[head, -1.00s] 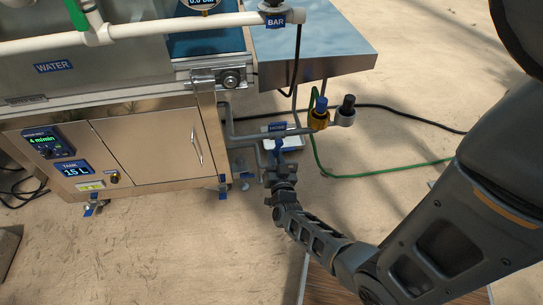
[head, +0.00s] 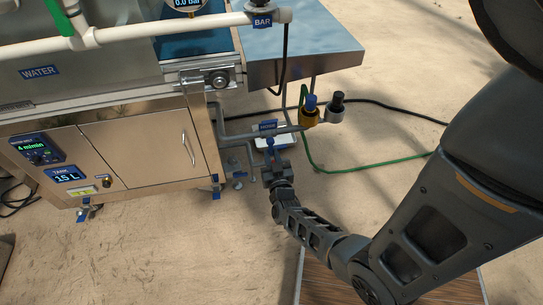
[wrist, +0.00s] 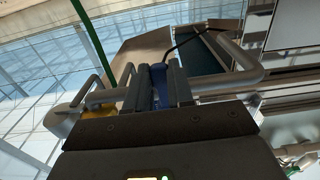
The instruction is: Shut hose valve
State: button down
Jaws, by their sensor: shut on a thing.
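The hose valve's blue handle (head: 270,143) hangs below the small blue label on the grey pipe beside the steel cabinet. My gripper (head: 271,160) is at this handle from below, shut on it. In the wrist view the blue handle (wrist: 160,88) stands between the two dark fingers (wrist: 160,84), with the grey pipe (wrist: 225,86) running across behind them. The valve body is mostly hidden by the fingers, and I cannot tell the handle's exact angle to the pipe.
A brass fitting with a blue top (head: 309,113) and a grey fitting with a black cap (head: 335,106) sit right of the handle. A green hose (head: 350,170) and black cable lie on the floor. The steel cabinet (head: 140,143) stands left.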

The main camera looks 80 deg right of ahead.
jog(key=c, duration=1)
grip_release()
jog(key=v, duration=0.8)
jog(key=shift+p, duration=0.35)
